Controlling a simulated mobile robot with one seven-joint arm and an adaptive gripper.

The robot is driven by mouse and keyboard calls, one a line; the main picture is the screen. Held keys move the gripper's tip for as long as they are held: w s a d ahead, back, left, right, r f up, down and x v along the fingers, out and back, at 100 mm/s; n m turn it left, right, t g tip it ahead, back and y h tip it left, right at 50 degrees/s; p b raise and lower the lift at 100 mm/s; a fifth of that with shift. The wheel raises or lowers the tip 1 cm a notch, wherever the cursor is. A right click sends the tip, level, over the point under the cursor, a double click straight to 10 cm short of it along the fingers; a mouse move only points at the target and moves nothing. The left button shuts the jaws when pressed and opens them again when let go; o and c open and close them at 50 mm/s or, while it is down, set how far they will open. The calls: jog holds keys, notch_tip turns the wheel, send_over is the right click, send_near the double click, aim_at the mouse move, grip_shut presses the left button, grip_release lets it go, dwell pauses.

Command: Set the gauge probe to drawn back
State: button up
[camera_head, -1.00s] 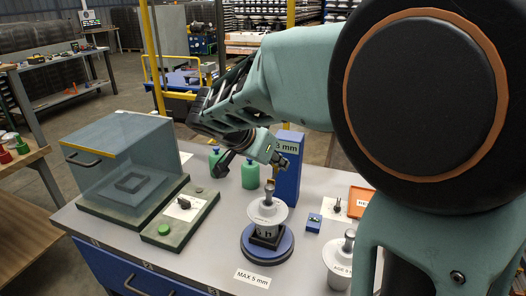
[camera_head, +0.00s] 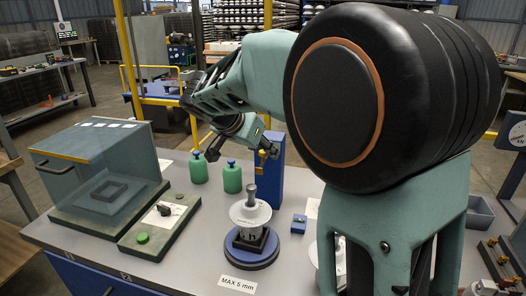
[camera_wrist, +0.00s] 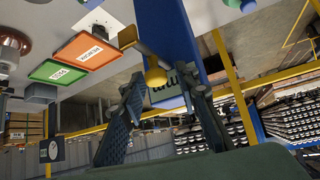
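The gauge is a blue post (camera_head: 269,181) behind the insulator stack (camera_head: 250,214); it also shows upside down in the wrist view (camera_wrist: 168,28), with part of its "mm" marking. A yellow knob (camera_wrist: 156,78), which looks like the probe's end, sticks out from the post on a dark bar. The head view does not show the probe's position clearly.
The insulator stands on a round blue base (camera_head: 252,251) with a "MAX 5 mm" card in front. Two green bottles (camera_head: 232,178), a clear-sided box (camera_head: 100,160) and a green-button panel (camera_head: 158,222) are left. Orange (camera_wrist: 84,50) and green trays show in the wrist view.

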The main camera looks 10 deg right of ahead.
jog(key=v, duration=1.2)
jog(key=shift+a, duration=0.15)
